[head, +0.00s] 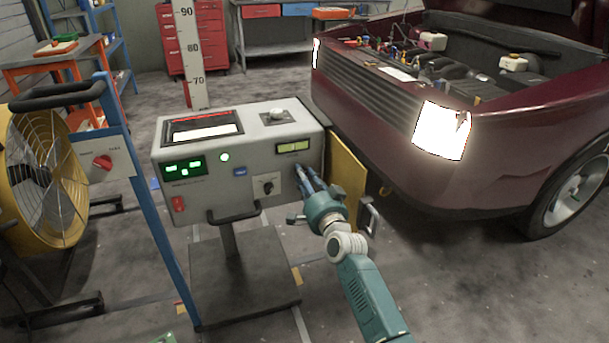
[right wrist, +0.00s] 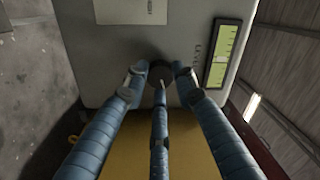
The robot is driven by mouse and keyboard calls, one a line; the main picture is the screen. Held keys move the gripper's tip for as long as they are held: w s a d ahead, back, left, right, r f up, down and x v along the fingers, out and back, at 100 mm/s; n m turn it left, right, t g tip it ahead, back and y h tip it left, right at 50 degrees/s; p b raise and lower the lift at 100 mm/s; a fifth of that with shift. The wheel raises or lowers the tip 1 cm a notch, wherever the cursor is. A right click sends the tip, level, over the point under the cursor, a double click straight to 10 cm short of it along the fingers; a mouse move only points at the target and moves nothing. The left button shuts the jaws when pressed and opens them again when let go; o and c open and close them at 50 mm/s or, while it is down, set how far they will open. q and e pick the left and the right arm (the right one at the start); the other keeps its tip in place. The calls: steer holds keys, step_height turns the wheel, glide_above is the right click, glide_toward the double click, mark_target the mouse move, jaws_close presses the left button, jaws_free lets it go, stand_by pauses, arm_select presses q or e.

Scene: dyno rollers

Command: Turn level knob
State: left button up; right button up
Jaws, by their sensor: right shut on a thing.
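The level knob (right wrist: 160,73) is a small dark round knob on the grey console (head: 240,143). It sits under the yellow-green level gauge (head: 293,146), which also shows in the right wrist view (right wrist: 222,54) with the word LEVEL beside it. My right gripper (head: 302,177) is at the console's front, lower right. In the right wrist view its blue fingers (right wrist: 160,78) are closed in around the knob. In the head view the fingers hide the knob. The knob's turn angle cannot be read. My left gripper is not in view.
Another knob with a pointer (head: 267,186) is just left of my fingers. A yellow panel (head: 346,165) stands at the console's right side. A dark red truck (head: 380,100) is to the right. A yellow fan (head: 43,180) and blue post (head: 150,210) stand left.

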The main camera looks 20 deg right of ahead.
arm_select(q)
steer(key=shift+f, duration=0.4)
arm_select(e)
steer(key=shift+m, duration=0.4)
steer(key=o, duration=1.2)
steer(key=shift+c, duration=0.2)
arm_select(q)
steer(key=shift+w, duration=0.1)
arm_select(e)
steer(key=s, duration=1.2)
steer(key=shift+d+f, duration=0.25)
steer(key=shift+d, duration=0.1)
